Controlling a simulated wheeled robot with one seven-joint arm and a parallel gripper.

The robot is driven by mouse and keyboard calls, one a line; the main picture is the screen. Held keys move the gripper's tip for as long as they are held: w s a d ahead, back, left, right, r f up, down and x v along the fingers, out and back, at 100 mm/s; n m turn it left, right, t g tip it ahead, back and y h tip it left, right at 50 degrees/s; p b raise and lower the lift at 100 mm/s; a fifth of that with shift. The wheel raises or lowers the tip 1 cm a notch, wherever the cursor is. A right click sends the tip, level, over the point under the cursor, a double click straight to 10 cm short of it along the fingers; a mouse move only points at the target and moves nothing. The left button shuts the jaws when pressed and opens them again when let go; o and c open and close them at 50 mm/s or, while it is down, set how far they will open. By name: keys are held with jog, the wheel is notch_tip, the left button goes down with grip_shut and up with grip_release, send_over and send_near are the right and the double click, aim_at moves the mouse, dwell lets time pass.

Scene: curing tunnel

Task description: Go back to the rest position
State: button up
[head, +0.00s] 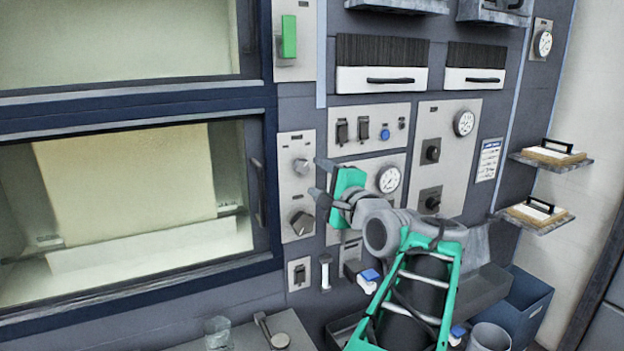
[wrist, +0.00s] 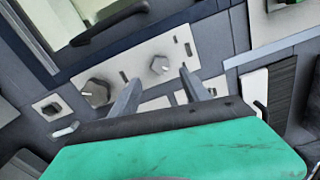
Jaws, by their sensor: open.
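My gripper (head: 318,178) is in front of the control panels, just right of the narrow panel with two knobs. Its two grey fingers are apart with nothing between them. In the wrist view my gripper (wrist: 158,92) shows open fingers pointing at that panel. The upper round knob (head: 301,166) and the lower dark knob (head: 301,222) sit on the panel; both also show in the wrist view, the lighter knob (wrist: 160,65) and the darker knob (wrist: 96,93). I cannot tell whether a fingertip touches the panel.
A tunnel window (head: 130,190) with a dark frame and handle fills the left. Gauges and switches (head: 370,130) lie behind my arm. Two small shelves (head: 552,162) hang at the right. A blue bin (head: 528,305) and a grey bucket (head: 490,337) stand low right. A glass (head: 217,332) stands bottom left.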

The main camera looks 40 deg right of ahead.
dwell(0.3)
jog(key=w+a+f+n+g+y, duration=0.25)
jog(key=a+f+n, duration=0.25)
jog(key=a+f, duration=0.3)
jog(key=w+a+f+n+g+y, duration=0.25)
jog(key=a+f+n, duration=0.35)
jog(key=a, duration=0.5)
jog(key=s+a+f+n+g, duration=0.8)
jog(key=s+a+f+n, duration=0.4)
jog(key=s+a+f, duration=0.3)
jog(key=shift+f, duration=0.4)
